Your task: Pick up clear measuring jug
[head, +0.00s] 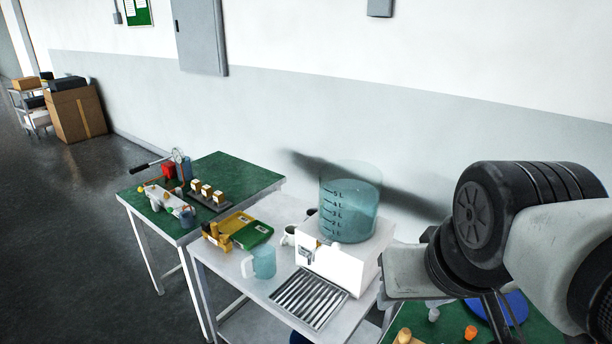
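A clear, blue-tinted jug (264,262) with a pale handle on its left stands upright on the white table, left of the drip grate. A much larger clear container (350,205) with litre marks sits on top of the white espresso machine (345,264). My gripper (497,312) is at the lower right, partly hidden behind my own arm, over the right-hand green surface. It is well to the right of the jug and apart from it.
A slatted metal grate (310,298) lies in front of the machine. Yellow and green bins (240,232) sit left of the jug. A green-topped table (240,172) with tools and small blocks stands further left. A blue round item (512,308) lies at lower right.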

